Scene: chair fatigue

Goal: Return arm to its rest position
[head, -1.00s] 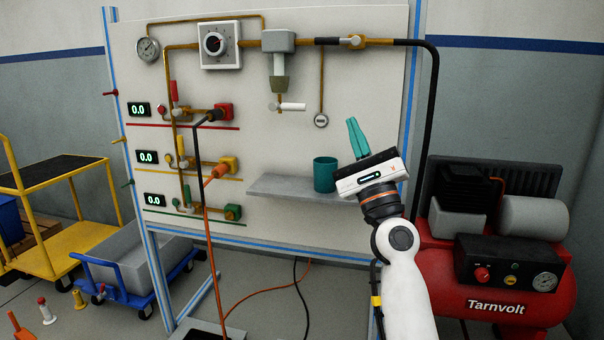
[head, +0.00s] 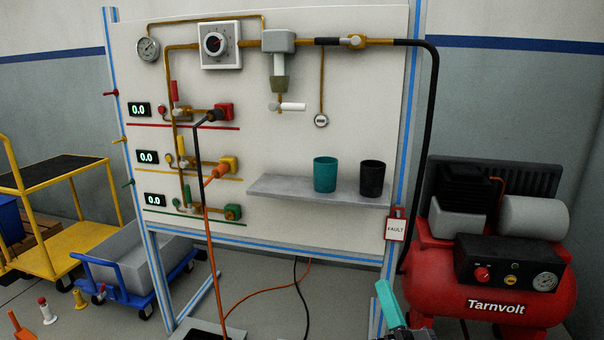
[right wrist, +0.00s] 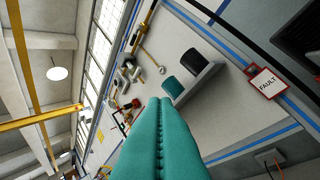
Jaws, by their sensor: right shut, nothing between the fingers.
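My right gripper (head: 388,300) shows only in part at the bottom edge of the head view, low in front of the panel and left of the red compressor. Its teal fingers also fill the lower middle of the right wrist view (right wrist: 160,140), pressed together with nothing between them. It is apart from the panel and shelf. The rest of the right arm is mostly out of frame. My left gripper is not in view.
The panel's grey shelf (head: 285,187) holds a teal cup (head: 325,175) and a black cup (head: 371,180). A FAULT tag (head: 395,228) hangs at the panel's right edge. The red compressor (head: 490,295) stands at right. A blue cart (head: 135,275) and yellow cart (head: 60,255) stand at left.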

